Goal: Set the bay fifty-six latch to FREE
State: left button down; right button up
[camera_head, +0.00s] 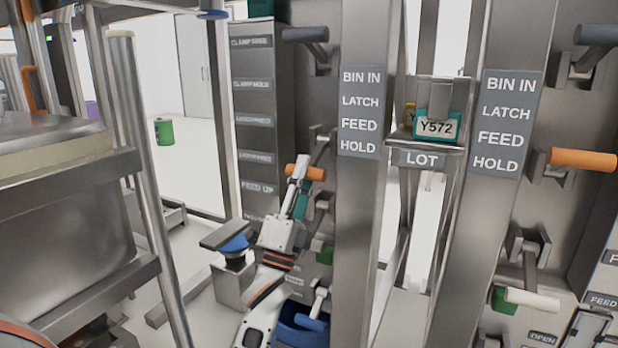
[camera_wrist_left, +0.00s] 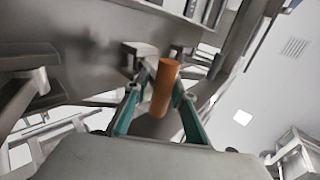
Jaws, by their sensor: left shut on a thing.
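My left gripper (camera_head: 302,186) is shut on an orange lever handle (camera_head: 316,173) beside the left post. In the left wrist view the orange handle (camera_wrist_left: 166,84) stands between the two teal-padded fingers (camera_wrist_left: 160,98). The sign (camera_head: 360,115) on the left post reads BIN IN, LATCH, FEED, HOLD. A second orange handle (camera_head: 582,159) sticks out beside the right post, away from the gripper. My right gripper is not in view.
A dark lever (camera_head: 305,34) is above the held handle; a blue-ended lever (camera_head: 312,320) is below. A teal tag reading Y572 (camera_head: 437,127) stands on the LOT shelf between the posts. A metal cart (camera_head: 70,220) fills the left side. A green can (camera_head: 164,131) stands behind.

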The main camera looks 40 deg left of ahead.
pick_arm(q)
jog(key=shift+r+y, duration=0.15)
jog(key=shift+y, duration=0.15)
jog(key=c, duration=1.6)
grip_release()
jog(key=shift+w, duration=0.1)
jog(key=shift+c, duration=0.2)
jog(key=shift+o, duration=0.3)
jog(key=shift+f, duration=0.2)
